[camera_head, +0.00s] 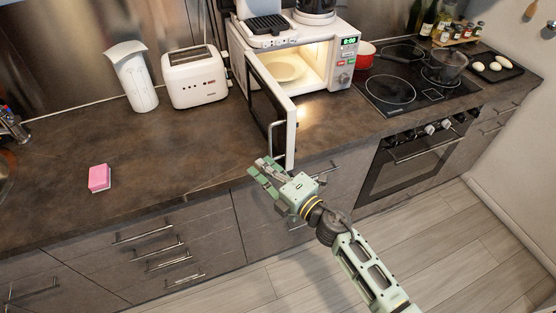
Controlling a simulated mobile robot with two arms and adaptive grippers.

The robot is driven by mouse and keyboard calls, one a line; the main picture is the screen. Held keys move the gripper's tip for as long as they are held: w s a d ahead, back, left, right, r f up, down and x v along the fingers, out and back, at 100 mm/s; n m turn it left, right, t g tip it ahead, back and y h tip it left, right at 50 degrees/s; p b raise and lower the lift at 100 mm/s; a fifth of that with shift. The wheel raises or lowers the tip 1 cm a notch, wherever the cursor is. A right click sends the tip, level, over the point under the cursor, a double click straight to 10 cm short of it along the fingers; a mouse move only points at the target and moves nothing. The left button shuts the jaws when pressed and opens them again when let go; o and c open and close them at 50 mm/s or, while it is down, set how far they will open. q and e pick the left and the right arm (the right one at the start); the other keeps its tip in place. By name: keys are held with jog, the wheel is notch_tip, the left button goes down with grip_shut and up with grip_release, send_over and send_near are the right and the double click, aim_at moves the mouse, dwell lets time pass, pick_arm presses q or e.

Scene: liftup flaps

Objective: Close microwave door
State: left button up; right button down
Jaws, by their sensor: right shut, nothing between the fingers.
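A white microwave (340,62) stands on the counter at the top centre, with its inside lit and a plate (284,68) in it. Its door (267,112) is open and swung out toward the front of the counter, with a vertical handle (271,146) near its free edge. My right gripper (262,171) is shut and empty. It appears just below and in front of the door's lower free edge, near the counter's front edge. I cannot tell whether it touches the door. My left gripper is not in view.
A white toaster (194,78) and a white jug (133,77) stand left of the door. A pink sponge (99,178) lies on the counter (60,150). A red pot (365,54) and a cooktop (391,90) are at the right. Drawers with handles are below.

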jog(key=shift+w+d, duration=0.2)
jog(key=shift+d, duration=0.45)
jog(key=shift+w+d, duration=0.2)
jog(key=shift+d, duration=0.5)
jog(key=shift+w+d, duration=0.2)
jog(key=shift+d, duration=0.45)
